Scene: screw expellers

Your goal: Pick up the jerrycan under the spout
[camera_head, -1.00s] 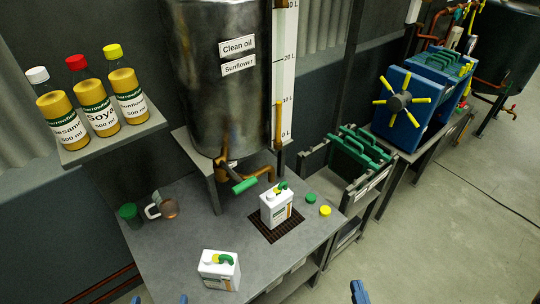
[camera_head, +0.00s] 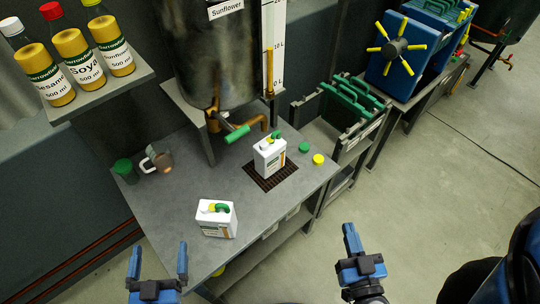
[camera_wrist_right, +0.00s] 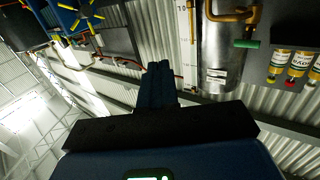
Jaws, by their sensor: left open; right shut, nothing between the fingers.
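The jerrycan under the spout (camera_head: 269,157) is white with a label and a green and yellow top. It stands upright on a dark grate (camera_head: 273,180) below the tank's spout, which has a green handle (camera_head: 237,134). A second white jerrycan (camera_head: 216,219) stands nearer the table's front left. My left gripper (camera_head: 158,262) is open and empty at the bottom, left of and nearer than both jerrycans. My right gripper (camera_head: 351,240) is shut and empty, in front of the table's right side, apart from the jerrycans. Its shut fingers also show in the right wrist view (camera_wrist_right: 158,85).
A green cap (camera_head: 304,147) and a yellow cap (camera_head: 318,159) lie right of the grate. A mug (camera_head: 157,160) and a green-lidded container (camera_head: 125,170) stand at the table's left. A bottle shelf (camera_head: 105,93) juts out above. Open floor lies to the right.

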